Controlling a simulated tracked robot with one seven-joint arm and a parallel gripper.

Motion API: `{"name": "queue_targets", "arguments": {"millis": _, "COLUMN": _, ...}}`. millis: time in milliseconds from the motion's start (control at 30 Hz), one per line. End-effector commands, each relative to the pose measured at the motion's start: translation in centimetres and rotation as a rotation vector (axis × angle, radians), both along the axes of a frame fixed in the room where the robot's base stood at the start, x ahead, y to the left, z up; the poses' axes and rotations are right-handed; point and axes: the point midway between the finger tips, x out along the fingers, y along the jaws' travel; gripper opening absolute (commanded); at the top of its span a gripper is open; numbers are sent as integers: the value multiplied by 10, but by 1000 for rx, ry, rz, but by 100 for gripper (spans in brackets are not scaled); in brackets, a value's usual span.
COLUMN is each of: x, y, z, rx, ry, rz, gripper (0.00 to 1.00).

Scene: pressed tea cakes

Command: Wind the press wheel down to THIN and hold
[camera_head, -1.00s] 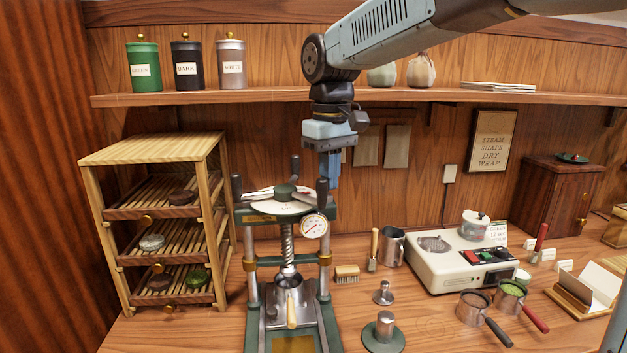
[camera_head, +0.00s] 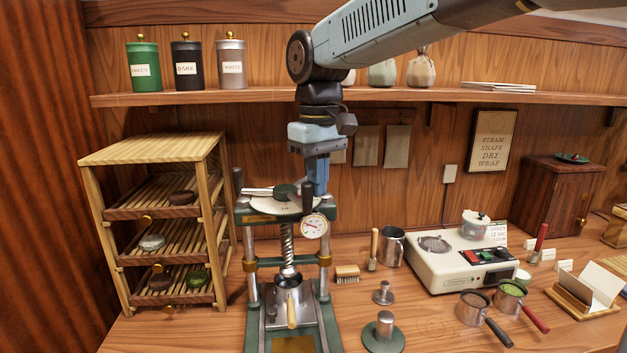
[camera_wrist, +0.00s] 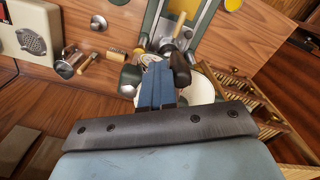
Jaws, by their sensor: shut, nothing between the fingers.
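The green press (camera_head: 252,310) stands on the counter with its hand wheel (camera_head: 285,193) on top, over a pale dial plate and a steel screw. Dark upright knobs rise from the wheel's rim. My gripper (camera_head: 318,188) is shut and empty, pointing down at the wheel's right side. In the wrist view my blue fingers (camera_wrist: 157,85) are together beside a dark knob (camera_wrist: 181,70); I cannot tell whether they touch it. A round gauge (camera_head: 314,226) sits on the press's front right; its reading is too small to tell.
A wooden drying rack (camera_head: 150,150) with tea cakes stands close on the left. A shelf (camera_head: 400,96) with canisters runs behind my arm.

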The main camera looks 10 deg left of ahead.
Motion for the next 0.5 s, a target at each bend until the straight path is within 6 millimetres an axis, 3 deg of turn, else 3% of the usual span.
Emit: {"name": "queue_targets", "arguments": {"millis": 500, "x": -6, "y": 6, "z": 0, "rx": 0, "ry": 1, "rz": 2, "gripper": 0}}
